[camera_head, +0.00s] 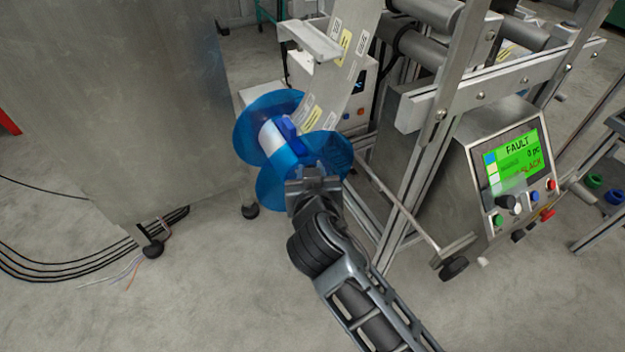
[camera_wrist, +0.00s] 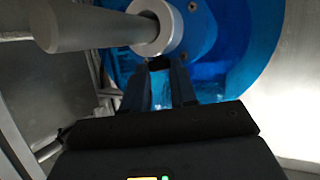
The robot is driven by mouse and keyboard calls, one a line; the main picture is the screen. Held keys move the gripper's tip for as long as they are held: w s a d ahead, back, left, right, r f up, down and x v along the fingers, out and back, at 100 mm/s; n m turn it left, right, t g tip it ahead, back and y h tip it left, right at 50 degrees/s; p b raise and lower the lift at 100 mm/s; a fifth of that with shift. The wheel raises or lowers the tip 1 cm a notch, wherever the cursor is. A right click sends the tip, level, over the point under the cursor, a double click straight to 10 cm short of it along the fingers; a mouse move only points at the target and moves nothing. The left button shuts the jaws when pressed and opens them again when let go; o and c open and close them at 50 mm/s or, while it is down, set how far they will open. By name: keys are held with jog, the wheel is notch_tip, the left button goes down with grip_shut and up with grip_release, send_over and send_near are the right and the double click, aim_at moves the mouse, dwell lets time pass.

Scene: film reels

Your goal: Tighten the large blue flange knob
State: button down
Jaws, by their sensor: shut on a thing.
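The film reel (camera_head: 262,125) has two see-through blue flanges on a spindle, with a pale core between them. The large blue flange knob shows in the wrist view (camera_wrist: 200,32) as a solid blue body around a silver collar (camera_wrist: 152,30), in front of the blue flange. A darker blue part (camera_head: 290,128) shows at the reel's middle in the head view. My gripper (camera_head: 312,176) reaches up to the near flange. In the wrist view its fingers (camera_wrist: 170,75) are shut on the knob's lower edge, just below the collar. The exact contact is partly hidden by the fingers.
A grey spindle rod (camera_wrist: 90,25) sticks out close beside my fingers. A grey cabinet (camera_head: 130,100) stands left of the reel. The machine frame and a control panel (camera_head: 515,165) reading FAULT stand right. A label web (camera_head: 340,70) runs up from the reel. Floor in front is open.

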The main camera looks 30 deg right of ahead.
jog(key=shift+s+f, duration=0.1)
jog(key=shift+f, duration=0.05)
jog(key=c, duration=0.9)
grip_release()
jog(key=shift+r+p, duration=0.25)
jog(key=shift+p, duration=0.15)
jog(key=shift+d+r+n+y+p, duration=0.15)
jog(key=shift+n+y+p, duration=0.4)
jog(key=shift+p, duration=0.35)
jog(key=n+y+p, duration=0.1)
jog(key=p, duration=0.2)
jog(key=shift+t+y, duration=0.35)
jog(key=shift+t, duration=0.05)
jog(key=shift+d+f+n+y+p, duration=0.2)
jog(key=shift+f+n+y+p, duration=0.1)
jog(key=shift+n+y+p, duration=0.45)
jog(key=shift+d+n+y, duration=0.1)
jog(key=shift+n+y, duration=0.15)
jog(key=shift+n, duration=0.05)
jog(key=shift+y, duration=0.3)
